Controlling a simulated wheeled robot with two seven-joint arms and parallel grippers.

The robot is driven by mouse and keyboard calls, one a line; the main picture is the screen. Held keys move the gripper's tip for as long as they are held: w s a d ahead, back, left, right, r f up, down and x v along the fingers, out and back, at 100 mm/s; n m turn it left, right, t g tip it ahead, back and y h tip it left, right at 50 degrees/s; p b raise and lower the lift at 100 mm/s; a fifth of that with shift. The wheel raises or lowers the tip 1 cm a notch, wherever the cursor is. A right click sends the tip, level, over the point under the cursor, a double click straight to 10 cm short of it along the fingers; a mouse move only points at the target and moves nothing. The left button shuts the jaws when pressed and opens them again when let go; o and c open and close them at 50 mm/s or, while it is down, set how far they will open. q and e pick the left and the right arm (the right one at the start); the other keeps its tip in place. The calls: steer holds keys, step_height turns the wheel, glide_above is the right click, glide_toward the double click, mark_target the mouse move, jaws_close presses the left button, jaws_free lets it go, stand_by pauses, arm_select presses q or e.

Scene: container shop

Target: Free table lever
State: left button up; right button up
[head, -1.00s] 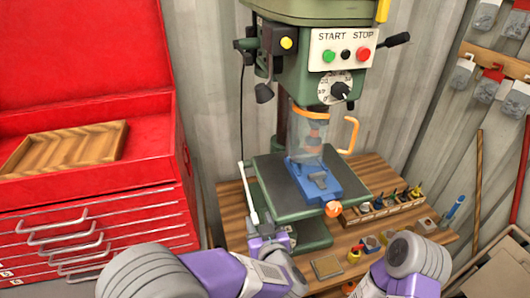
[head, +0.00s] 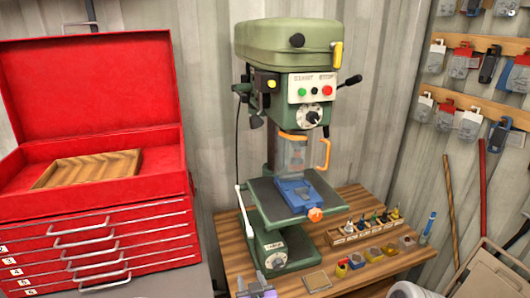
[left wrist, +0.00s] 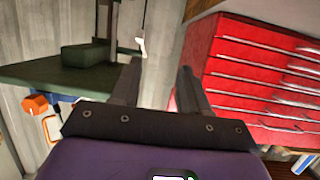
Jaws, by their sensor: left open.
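The green drill press (head: 290,130) stands on a wooden bench. Its dark work table (head: 262,196) carries a blue vise (head: 298,191) with an orange knob. A thin white-tipped lever (head: 243,212) slants up at the left side of the work table. In the left wrist view a white tip (left wrist: 140,43), likely this lever's, shows beyond the fingers, near the work table (left wrist: 70,74). My left gripper (head: 257,280) is low at the bottom edge of the head view, below the lever and apart from it. Its fingers (left wrist: 160,85) are spread and empty. My right gripper is out of view.
A red tool chest (head: 100,215) with an open lid stands at the left, with a wooden tray inside. Drill bits in a rack (head: 362,232) and small pots occupy the bench's right side. Corrugated walls close off the back.

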arm_select(q)
steer(key=s+a+f+m+g+h, duration=0.1)
steer(key=a+f+g+h, duration=0.15)
steer(key=f, duration=0.85)
steer(key=s+a+f+g+h, duration=0.1)
steer(key=s+a+f+g, duration=0.2)
steer(key=f, duration=0.8)
steer(key=s+f+g+h, duration=0.4)
steer(key=s+f+g, duration=0.4)
steer(key=s, duration=0.8)
step_height(320, 180, down, 3)
steer(key=shift+s+a+f+n, duration=0.1)
steer(key=shift+s+a+n, duration=0.1)
steer(key=shift+a+n, duration=0.15)
